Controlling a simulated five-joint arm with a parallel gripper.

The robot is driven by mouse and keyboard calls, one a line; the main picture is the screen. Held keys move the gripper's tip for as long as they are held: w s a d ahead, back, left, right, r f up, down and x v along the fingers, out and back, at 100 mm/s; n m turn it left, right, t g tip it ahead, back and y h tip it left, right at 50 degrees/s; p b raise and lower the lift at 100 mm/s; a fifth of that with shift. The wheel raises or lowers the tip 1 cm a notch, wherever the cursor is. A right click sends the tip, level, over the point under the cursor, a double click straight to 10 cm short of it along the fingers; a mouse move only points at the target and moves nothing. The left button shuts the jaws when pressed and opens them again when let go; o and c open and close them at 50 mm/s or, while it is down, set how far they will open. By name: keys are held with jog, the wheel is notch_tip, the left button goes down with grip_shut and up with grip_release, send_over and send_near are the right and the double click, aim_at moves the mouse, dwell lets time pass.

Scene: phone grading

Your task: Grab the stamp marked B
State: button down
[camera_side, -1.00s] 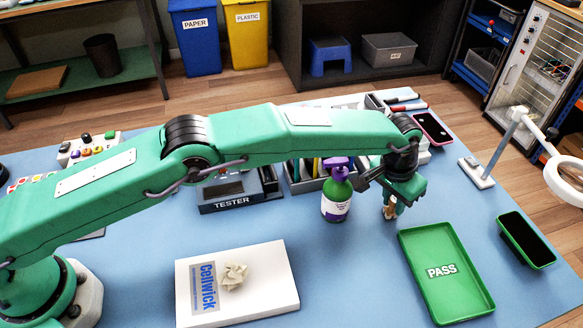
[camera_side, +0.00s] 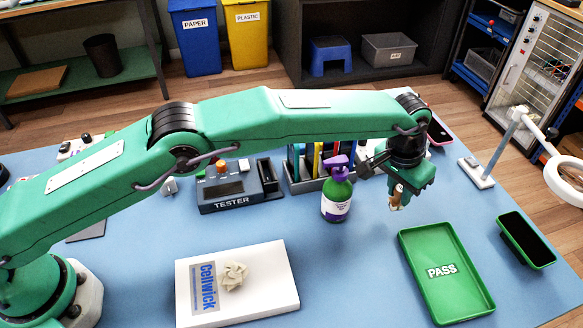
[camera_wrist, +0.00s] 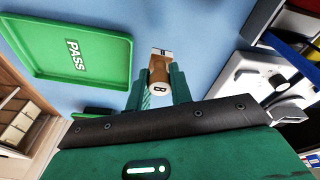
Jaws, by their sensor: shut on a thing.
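The stamp marked B (camera_wrist: 158,76) is a small brown wooden piece with a pale end bearing a black B. It sits between the jaws of my gripper (camera_wrist: 158,90) in the wrist view, and they are shut on it. In the side view my gripper (camera_side: 398,199) hangs above the blue table with the stamp between its fingertips, left of the green PASS tray and right of the green bottle. The fingers hide part of the stamp there.
The green PASS tray (camera_side: 412,243) lies empty at the front right. A green bottle with a purple pump (camera_side: 336,203) stands left of my gripper. The tester (camera_side: 226,207) and a white Cellwick box (camera_side: 272,302) are further left.

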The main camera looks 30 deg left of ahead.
jog(key=s+d+r, duration=0.3)
jog(key=s+r, duration=0.3)
jog(key=s, duration=0.4)
jog(key=shift+d+r, duration=0.15)
jog(key=shift+r, duration=0.05)
dwell(0.4)
